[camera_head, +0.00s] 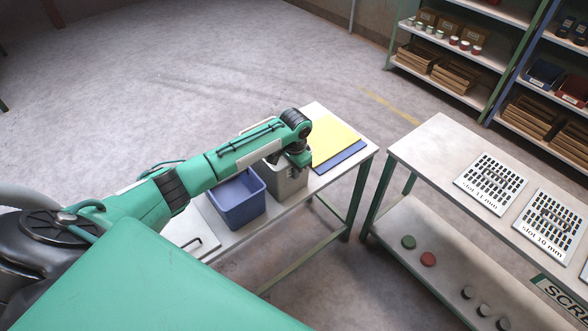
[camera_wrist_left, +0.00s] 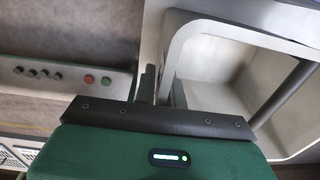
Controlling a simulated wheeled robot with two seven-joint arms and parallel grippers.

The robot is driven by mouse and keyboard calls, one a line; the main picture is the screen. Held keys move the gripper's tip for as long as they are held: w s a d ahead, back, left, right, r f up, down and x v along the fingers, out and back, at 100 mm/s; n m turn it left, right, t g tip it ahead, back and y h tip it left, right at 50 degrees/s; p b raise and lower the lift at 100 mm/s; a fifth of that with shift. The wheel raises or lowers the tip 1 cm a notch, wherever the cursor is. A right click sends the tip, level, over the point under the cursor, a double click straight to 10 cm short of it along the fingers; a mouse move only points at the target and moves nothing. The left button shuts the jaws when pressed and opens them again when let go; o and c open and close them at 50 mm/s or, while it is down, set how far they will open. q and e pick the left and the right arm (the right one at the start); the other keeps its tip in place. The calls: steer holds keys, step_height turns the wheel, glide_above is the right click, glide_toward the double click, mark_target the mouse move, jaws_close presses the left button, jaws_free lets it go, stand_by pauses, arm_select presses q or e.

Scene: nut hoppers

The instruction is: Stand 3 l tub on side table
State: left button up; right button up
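A pale grey open tub (camera_head: 287,184) is at the side table (camera_head: 314,108), partly hidden behind my left arm in the head view. My left gripper (camera_head: 300,160) is at the tub's rim. In the left wrist view, the fingers (camera_wrist_left: 163,92) are close together, one on each side of the wall of the pale tub (camera_wrist_left: 210,85), which looks empty. I cannot tell whether the tub rests on the tabletop or is slightly raised. No volume label is readable. My right gripper is not in view.
A blue bin (camera_head: 238,200) stands left of the grey tub. A yellow sheet (camera_head: 332,140) and a blue one (camera_head: 343,157) lie to its right. A workbench (camera_head: 430,148) with slotted plates stands farther right, beyond a floor gap. Shelves stand behind.

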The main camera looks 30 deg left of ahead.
arm_select(q)
steer(key=shift+o, duration=0.8)
step_height(320, 180, up, 12)
steer(key=b, duration=0.2)
steer(key=shift+d+r, duration=0.2)
steer(key=shift+s, duration=0.1)
